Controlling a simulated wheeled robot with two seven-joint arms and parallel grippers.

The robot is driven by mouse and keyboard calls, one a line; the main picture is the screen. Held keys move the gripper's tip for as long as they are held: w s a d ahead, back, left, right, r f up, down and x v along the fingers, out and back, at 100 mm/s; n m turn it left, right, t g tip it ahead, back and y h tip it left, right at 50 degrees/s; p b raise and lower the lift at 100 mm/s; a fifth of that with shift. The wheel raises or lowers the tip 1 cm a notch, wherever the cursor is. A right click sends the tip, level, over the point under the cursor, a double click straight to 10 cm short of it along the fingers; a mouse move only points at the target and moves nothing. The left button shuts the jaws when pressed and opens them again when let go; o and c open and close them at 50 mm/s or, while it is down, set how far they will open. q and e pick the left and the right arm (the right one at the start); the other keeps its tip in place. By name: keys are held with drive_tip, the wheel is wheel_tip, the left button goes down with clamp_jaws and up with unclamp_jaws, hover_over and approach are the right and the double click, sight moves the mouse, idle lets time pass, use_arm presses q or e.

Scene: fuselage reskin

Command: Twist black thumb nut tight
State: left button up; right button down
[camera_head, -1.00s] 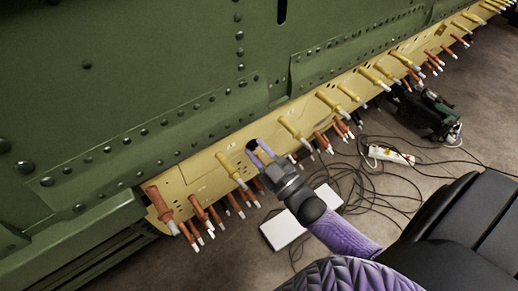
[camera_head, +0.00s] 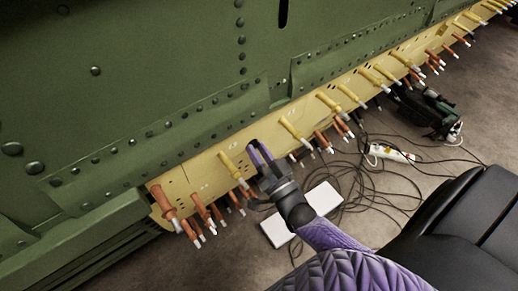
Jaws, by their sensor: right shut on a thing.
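My right gripper (camera_head: 258,154) reaches up from the lower right to the yellow strip (camera_head: 205,172) along the lower edge of the green fuselage panel (camera_head: 120,90). Its two purple fingers are closed around a small black thumb nut (camera_head: 252,145) at the strip's face, mostly hidden between the fingertips. A yellow-handled pin (camera_head: 232,168) sticks out just left of the fingers. Another yellow pin (camera_head: 292,129) is to their right. My left gripper is not in view.
Orange pins (camera_head: 165,205) stick out at the strip's left end, and several more pins line it to the upper right. A white box (camera_head: 300,215), a power strip (camera_head: 390,153) and loose black cables lie on the floor below.

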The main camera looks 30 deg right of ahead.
drive_tip(key=shift+m, duration=1)
drive_tip(key=shift+c, duration=2.2)
unclamp_jaws()
drive_tip(key=shift+s, duration=0.1)
drive_tip(key=v, duration=0.9)
drive_tip(key=shift+s, duration=0.4)
drive_tip(key=shift+a, duration=0.1)
